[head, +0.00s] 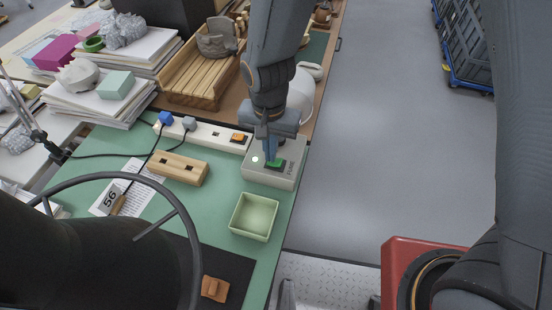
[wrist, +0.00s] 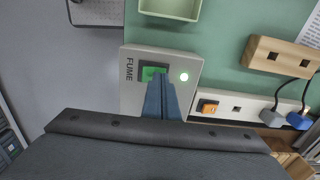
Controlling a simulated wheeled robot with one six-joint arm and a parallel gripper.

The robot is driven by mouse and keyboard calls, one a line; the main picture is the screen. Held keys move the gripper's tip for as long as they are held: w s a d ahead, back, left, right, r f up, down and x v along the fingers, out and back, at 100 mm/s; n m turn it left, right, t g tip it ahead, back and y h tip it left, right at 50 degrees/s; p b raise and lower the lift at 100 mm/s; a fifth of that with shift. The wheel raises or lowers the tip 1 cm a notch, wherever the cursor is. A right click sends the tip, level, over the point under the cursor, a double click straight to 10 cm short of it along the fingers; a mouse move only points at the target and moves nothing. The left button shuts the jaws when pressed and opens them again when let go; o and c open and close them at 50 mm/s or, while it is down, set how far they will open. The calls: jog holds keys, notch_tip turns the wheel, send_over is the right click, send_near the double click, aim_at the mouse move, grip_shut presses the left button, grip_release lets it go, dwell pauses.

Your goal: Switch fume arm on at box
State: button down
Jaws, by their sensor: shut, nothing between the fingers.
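The fume box (head: 287,178) is a grey box at the right edge of the green mat, marked FUME. It also shows in the wrist view (wrist: 133,98).
A white power strip (head: 205,132) with an orange switch and two plugs lies behind the box. A wooden block with slots (head: 178,169) and a pale green tray (head: 253,217) stand nearby on the mat. A wooden rack (head: 190,85) is further back.

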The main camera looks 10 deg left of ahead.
notch_tip(320, 180, up, 6)
jog(key=p, duration=0.5)
jog(key=shift+r, duration=0.2)
dwell(0.4)
jog(key=w+d+r+b, duration=0.1)
jog(key=d+r+b, duration=0.1)
jog(key=d, duration=1.2)
jog(key=d+r+n+t+b, duration=0.1)
jog(key=d+r, duration=0.4)
jog(key=d, duration=1)
jog(key=shift+w+d+r+b, duration=0.15)
jog(key=shift+w+d+b, duration=0.2)
jog(key=shift+b, duration=0.5)
jog(key=shift+a, duration=0.1)
